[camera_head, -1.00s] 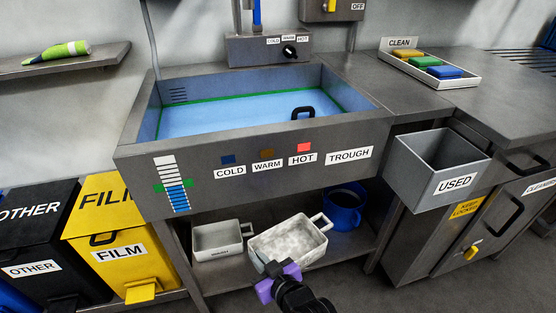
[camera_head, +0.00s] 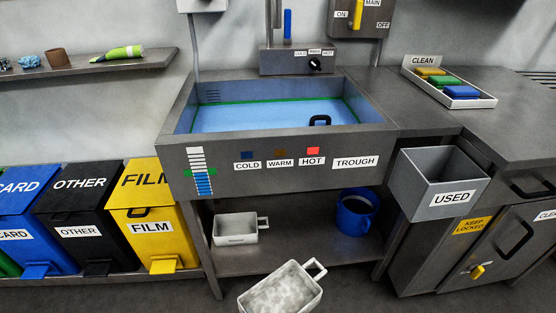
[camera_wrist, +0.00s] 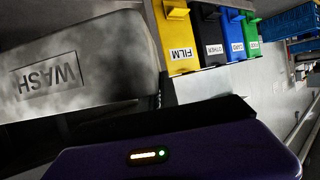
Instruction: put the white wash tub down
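The white wash tub (camera_head: 281,290) is at the bottom of the head view, in front of the low shelf, with its handle toward the right back. Its inside is mottled grey and white. In the wrist view its side, marked WASH (camera_wrist: 100,60), fills the upper left, close against my gripper (camera_wrist: 165,115). My gripper shows there as dark parts and a purple body. It is out of the head view. The tub hangs off the shelf with my gripper shut on its near side; the fingertips themselves are hidden.
The low shelf (camera_head: 300,258) holds a smaller white tub (camera_head: 235,228) and a blue bucket (camera_head: 356,213), with bare room between them. The trough (camera_head: 270,165) with blue water is above. Bins, including the yellow FILM bin (camera_head: 150,215), stand left; a grey USED bin (camera_head: 440,180) hangs right.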

